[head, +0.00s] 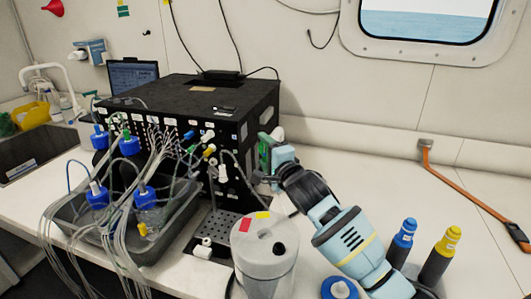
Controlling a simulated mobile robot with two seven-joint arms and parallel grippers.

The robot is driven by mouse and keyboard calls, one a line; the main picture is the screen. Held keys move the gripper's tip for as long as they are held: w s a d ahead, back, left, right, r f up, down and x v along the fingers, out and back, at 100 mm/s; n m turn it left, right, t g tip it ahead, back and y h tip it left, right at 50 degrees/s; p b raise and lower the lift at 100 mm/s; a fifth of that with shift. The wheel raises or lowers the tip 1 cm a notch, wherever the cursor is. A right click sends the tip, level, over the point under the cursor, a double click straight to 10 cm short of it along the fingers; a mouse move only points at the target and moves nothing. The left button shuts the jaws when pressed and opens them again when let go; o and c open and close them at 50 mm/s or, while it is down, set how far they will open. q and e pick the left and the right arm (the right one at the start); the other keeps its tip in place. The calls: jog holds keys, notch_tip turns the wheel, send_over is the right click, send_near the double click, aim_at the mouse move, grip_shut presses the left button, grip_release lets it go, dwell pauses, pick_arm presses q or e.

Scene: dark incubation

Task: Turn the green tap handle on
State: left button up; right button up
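A black box (170,115) stands on the white counter, with small coloured tap handles on its front face. A small green handle (191,149) is among them, beside blue (188,135), white (207,137) and yellow (209,151) ones. My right gripper (268,150) is at the box's right side, apart from these handles. A green patch shows next to it; I cannot tell what that is. Its fingers are small and partly hidden, so their opening is unclear. My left gripper is not in view.
A dark tray (150,245) holds several blue-capped bottles and many tubes in front of the box. A grey cylinder (264,262) stands near the front, left of my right forearm. Blue-topped (404,233) and yellow-topped (447,241) bottles stand at the right.

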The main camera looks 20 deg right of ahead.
jog(key=c, duration=0.7)
jog(key=n+g+h, duration=0.2)
jog(key=n+g, duration=0.2)
jog(key=shift+n+g+h, duration=0.8)
jog(key=shift+g+h, duration=0.1)
jog(key=shift+g, duration=0.3)
jog(key=shift+n+g+h, duration=0.8)
jog(key=shift+h, duration=0.2)
